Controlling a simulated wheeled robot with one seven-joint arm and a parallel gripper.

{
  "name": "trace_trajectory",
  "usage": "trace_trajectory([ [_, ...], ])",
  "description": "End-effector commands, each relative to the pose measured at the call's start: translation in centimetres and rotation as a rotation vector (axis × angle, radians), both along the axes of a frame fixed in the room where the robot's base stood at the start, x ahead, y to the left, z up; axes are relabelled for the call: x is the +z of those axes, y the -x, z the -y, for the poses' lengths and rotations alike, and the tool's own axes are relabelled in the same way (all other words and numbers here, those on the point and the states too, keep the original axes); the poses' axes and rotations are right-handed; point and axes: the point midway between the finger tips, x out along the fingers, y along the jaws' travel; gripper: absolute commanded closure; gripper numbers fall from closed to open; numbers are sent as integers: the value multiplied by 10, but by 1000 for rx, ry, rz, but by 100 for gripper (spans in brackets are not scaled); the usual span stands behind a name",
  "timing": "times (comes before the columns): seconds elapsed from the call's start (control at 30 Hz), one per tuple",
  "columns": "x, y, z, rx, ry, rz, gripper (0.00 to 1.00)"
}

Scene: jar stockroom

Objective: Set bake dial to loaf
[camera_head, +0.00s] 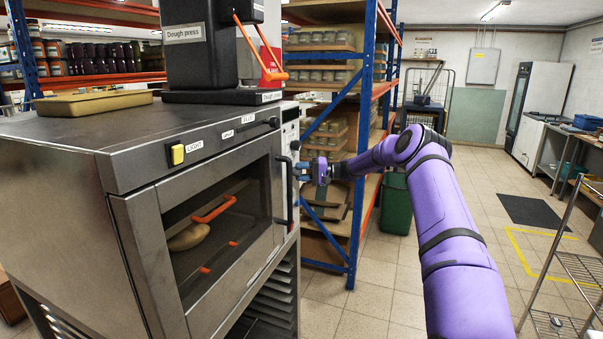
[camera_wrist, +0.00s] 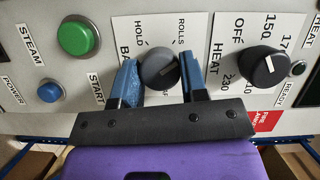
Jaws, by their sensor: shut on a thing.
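The bake dial (camera_wrist: 158,69) is a round grey knob on the pale control panel. Its printed labels read HOLD at upper left, ROLLS at upper right and, partly hidden, one ending in AF at lower right. A pale pointer mark on the dial sits right of centre, slanting up to the right; the setting it selects is hard to tell. My gripper (camera_wrist: 160,84) is shut on the dial, one blue finger on each side. In the head view my gripper (camera_head: 303,171) is at the oven's right front edge, and the dial is hidden.
The black heat dial (camera_wrist: 264,66) is close to the right finger. A green steam button (camera_wrist: 77,37) and a blue power button (camera_wrist: 50,91) are at left. The oven (camera_head: 120,150) fills the head view's left; blue shelving (camera_head: 362,150) stands behind my gripper.

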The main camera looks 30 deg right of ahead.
Motion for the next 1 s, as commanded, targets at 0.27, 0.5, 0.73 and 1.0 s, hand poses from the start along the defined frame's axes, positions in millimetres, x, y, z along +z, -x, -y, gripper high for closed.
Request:
trace_trajectory([
  [0.27,-3,1,0,0,-209,-163,84],
  [0.5,-4,1,0,-1,-389,-303,84],
  [0.73,-5,1,0,-2,-561,-438,84],
  [1.0,-6,2,-1,-2,-763,-595,84],
])
